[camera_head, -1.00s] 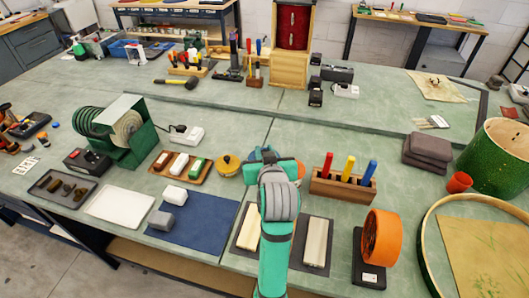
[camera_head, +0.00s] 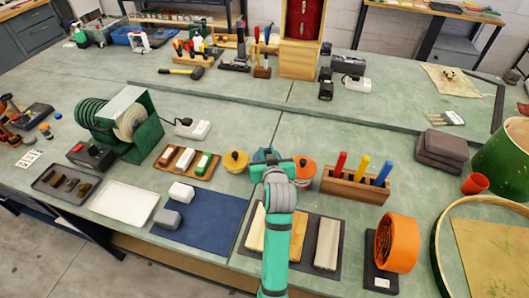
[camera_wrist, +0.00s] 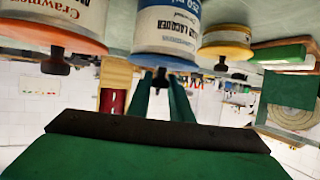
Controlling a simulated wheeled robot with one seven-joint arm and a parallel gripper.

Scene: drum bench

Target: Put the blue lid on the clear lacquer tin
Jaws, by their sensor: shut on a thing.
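The clear lacquer tin (camera_wrist: 168,22), white with blue print, stands in the row of tins and shows upside down in the wrist view. The blue lid (camera_wrist: 167,62) is at the tin's top end, in line with it; I cannot tell whether it is fully seated. My gripper (camera_wrist: 162,88) has its two green fingers around the lid's dark knob.
A yellow-lidded tin (camera_head: 236,161) stands close on the left and an orange-lidded tin (camera_head: 305,167) close on the right. A wooden rack (camera_head: 355,187) with coloured handles is farther right. A wooden tray (camera_head: 186,162) lies left, a blue mat (camera_head: 215,225) in front.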

